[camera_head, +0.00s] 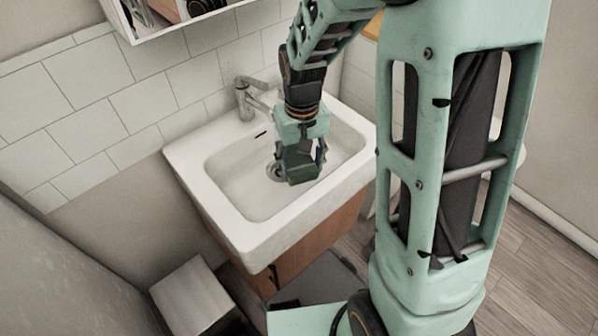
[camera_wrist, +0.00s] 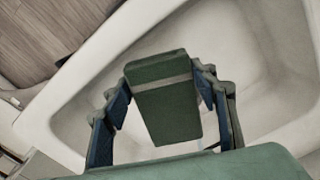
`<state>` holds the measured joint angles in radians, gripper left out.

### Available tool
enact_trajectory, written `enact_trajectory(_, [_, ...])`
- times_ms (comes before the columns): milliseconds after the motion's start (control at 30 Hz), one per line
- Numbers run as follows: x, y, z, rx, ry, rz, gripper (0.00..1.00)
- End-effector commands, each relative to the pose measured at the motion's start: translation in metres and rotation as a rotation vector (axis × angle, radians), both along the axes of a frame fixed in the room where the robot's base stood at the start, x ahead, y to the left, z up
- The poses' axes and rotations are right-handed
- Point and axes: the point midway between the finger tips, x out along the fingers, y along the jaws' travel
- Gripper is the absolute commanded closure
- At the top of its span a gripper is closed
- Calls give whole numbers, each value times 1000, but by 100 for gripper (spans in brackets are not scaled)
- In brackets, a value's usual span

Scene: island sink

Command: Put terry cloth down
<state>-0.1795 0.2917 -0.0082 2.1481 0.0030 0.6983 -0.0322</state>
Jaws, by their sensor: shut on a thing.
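The terry cloth is a dark green folded block with a lighter band, seen in the wrist view (camera_wrist: 163,105) between the two blue-padded fingers. My gripper (camera_wrist: 160,100) is shut on it. In the head view my gripper (camera_head: 300,165) points down over the basin of the white sink (camera_head: 225,185), and the green cloth (camera_head: 300,176) shows at its fingertips. The gap between the cloth and the basin floor cannot be told. The sink's pale basin also shows around the cloth in the wrist view (camera_wrist: 250,50).
A metal faucet (camera_head: 245,97) stands at the sink's back edge, close to my arm. A mirror cabinet (camera_head: 165,15) hangs above on the tiled wall. A wooden cabinet (camera_head: 310,240) is under the sink, and a white-lidded bin (camera_head: 190,295) stands on the floor.

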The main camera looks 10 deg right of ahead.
Motion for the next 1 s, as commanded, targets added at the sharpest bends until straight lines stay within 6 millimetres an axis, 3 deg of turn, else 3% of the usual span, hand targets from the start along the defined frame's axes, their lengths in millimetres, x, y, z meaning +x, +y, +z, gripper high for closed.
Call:
enact_trajectory(100, [-1,0,-26,-1,4,0,74])
enact_trajectory(367, [0,0,-47,0,1,0,74])
enact_trajectory(600, [-1,0,-81,-1,4,0,74])
enact_trajectory(1000, [0,0,-87,0,0,0,74])
